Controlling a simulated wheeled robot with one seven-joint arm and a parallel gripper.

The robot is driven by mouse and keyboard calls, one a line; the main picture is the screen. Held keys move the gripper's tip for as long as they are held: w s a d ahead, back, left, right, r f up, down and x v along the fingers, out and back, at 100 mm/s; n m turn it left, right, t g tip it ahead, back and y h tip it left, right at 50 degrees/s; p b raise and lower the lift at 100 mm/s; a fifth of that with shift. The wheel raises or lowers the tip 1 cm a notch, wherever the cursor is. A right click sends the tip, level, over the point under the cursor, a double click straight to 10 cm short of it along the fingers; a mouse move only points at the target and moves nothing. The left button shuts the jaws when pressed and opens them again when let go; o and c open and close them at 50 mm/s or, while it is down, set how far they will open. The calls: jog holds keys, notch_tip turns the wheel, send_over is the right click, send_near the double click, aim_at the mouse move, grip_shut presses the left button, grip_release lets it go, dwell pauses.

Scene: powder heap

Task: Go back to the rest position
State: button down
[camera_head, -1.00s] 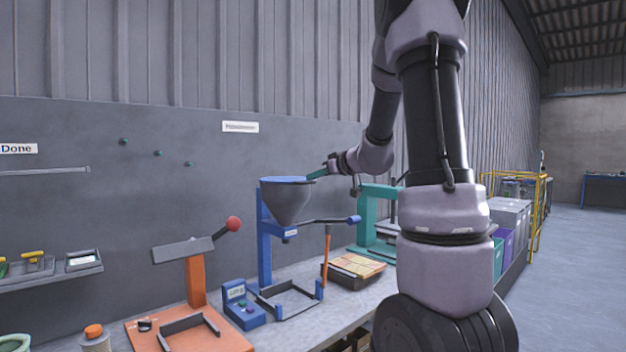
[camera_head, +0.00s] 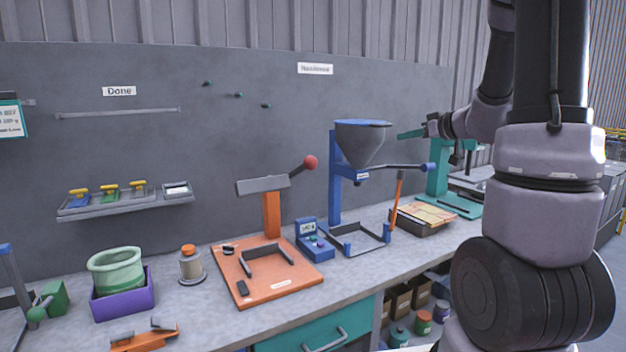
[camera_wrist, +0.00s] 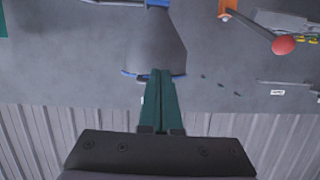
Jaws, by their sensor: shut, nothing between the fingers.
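My gripper (camera_head: 411,134) is at the right in the head view, raised above the bench. Its teal fingers point left toward the rim of the grey hopper (camera_head: 361,141) on its blue stand. In the wrist view the two teal fingers (camera_wrist: 160,84) lie together, shut and empty. The wrist picture is upside down, with the hopper (camera_wrist: 150,38) beyond the fingertips. In that view the fingertips overlap the hopper's rim; I cannot tell whether they touch it.
The bench holds an orange press (camera_head: 272,214) with a red-knobbed lever, a blue meter (camera_head: 313,240), a tray of flat packets (camera_head: 423,216), a teal stand (camera_head: 438,178), and a green bowl (camera_head: 116,272) in a purple box. A wall shelf (camera_head: 127,206) hangs at left.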

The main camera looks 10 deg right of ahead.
jog(key=s+a+r+m+g+y, duration=0.1)
jog(key=s+a+r+g, duration=0.15)
jog(key=s+a, duration=0.5)
jog(key=s+a+r+m+g+y, duration=0.1)
jog(key=s+a+g, duration=0.3)
jog(key=s+a, duration=0.35)
jog(key=s+d+m+h, duration=0.3)
jog(key=s+m+h, duration=0.3)
jog(key=s, duration=0.5)
jog(key=shift+s, duration=0.25)
